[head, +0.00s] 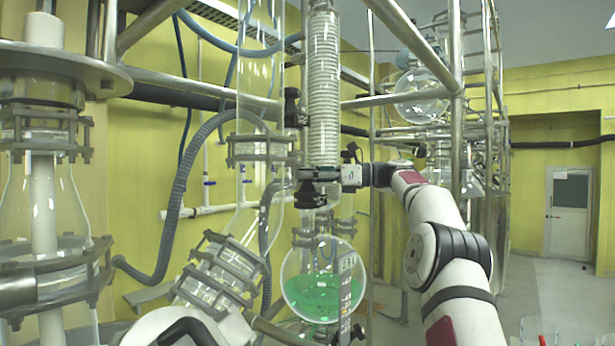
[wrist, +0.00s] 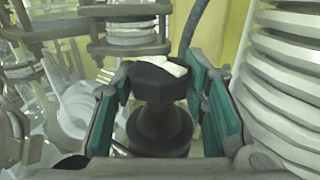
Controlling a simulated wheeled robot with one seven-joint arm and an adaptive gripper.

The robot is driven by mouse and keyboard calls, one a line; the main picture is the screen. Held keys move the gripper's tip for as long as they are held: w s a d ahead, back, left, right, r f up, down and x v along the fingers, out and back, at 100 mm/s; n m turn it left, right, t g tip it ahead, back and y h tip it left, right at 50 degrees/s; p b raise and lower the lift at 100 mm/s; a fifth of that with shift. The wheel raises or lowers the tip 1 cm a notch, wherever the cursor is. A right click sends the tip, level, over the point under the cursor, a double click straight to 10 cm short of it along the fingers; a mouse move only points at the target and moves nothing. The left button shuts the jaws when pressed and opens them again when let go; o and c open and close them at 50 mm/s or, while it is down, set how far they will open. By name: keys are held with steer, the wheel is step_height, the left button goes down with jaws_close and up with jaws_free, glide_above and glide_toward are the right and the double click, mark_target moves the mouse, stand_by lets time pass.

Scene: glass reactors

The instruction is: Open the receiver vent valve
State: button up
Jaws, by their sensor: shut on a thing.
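The vent valve has a black knob (wrist: 155,80) with a white mark on top and a narrower black stem below it. My gripper (wrist: 160,92) has its green-padded fingers on both sides of this knob and is shut on it. In the head view my gripper (head: 322,186) reaches in from the right, just below the coiled condenser, and its dark fingers largely hide the knob. The round glass receiver (head: 322,282), part filled with green liquid, hangs below. Whether the valve is turned open cannot be told.
The coiled glass condenser (head: 324,85) stands right above my gripper, and its white coils (wrist: 285,85) are close on the right in the wrist view. Clamped glass flanges (head: 262,150) and a grey hose (head: 180,190) lie to the left. Steel frame tubes surround the space.

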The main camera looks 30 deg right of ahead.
steer(key=o, duration=0.9)
steer(key=shift+s+a+r+m+t+h+p, duration=0.15)
steer(key=shift+m+t+h+p, duration=0.65)
steer(key=shift+p, duration=0.4)
